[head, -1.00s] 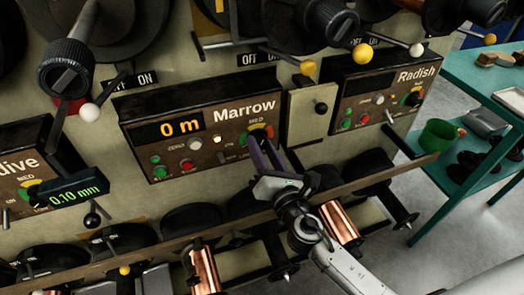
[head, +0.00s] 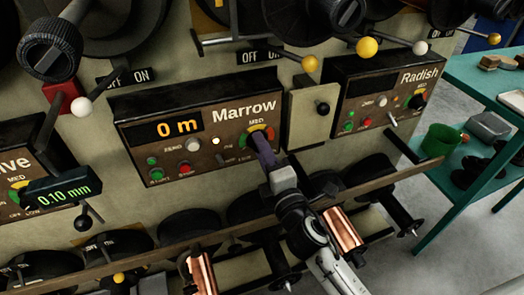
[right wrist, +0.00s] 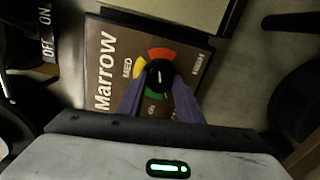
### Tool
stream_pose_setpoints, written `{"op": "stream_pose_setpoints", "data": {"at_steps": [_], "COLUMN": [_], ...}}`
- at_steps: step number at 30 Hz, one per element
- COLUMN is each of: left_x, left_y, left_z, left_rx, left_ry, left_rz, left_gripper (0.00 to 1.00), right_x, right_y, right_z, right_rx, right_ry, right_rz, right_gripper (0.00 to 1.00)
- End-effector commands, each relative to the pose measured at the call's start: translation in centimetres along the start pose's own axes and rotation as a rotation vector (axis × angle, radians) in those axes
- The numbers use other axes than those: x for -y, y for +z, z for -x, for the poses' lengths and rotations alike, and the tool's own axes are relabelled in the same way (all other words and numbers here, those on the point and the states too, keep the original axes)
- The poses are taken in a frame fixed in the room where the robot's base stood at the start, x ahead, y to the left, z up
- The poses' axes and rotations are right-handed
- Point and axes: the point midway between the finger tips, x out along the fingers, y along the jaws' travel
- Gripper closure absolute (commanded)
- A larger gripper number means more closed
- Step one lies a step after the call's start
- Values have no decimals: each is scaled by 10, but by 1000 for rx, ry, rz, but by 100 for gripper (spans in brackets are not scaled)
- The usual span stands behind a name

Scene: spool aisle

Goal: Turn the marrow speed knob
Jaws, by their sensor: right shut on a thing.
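The Marrow panel (head: 200,130) is a brown box with a "0 m" display. Its speed knob is a black round knob (right wrist: 160,74) with a white pointer line, inside a green, yellow and red dial (right wrist: 161,54). In the head view the dial (head: 259,131) shows, but my gripper hides most of the knob. My right gripper (head: 261,143) reaches up to the panel from below. In the right wrist view its two purple fingers (right wrist: 160,85) are shut on the knob, one on each side. My left gripper is not in view.
A teal shelf (head: 460,185) stands at the right.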

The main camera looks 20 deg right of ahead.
Motion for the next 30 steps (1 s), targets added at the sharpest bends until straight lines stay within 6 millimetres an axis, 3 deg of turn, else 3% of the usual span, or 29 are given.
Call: {"op": "stream_pose_setpoints", "data": {"at_steps": [9,25,26,28,30], "left_x": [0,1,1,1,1], "left_y": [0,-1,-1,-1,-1], "left_z": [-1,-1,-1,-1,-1], "left_rx": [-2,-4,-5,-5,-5], "left_ry": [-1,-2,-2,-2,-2], "left_rz": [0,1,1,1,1], "left_gripper": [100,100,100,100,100], "right_x": [0,0,0,0,0], "right_y": [1,1,1,1,1], "right_z": [0,0,0,0,0], "right_rx": [2,2,2,2,1], "right_ry": [0,-1,-1,-1,-1], "right_rz": [-115,-134,-134,-134,-134], "right_gripper": [90,90,64,53,49]}}
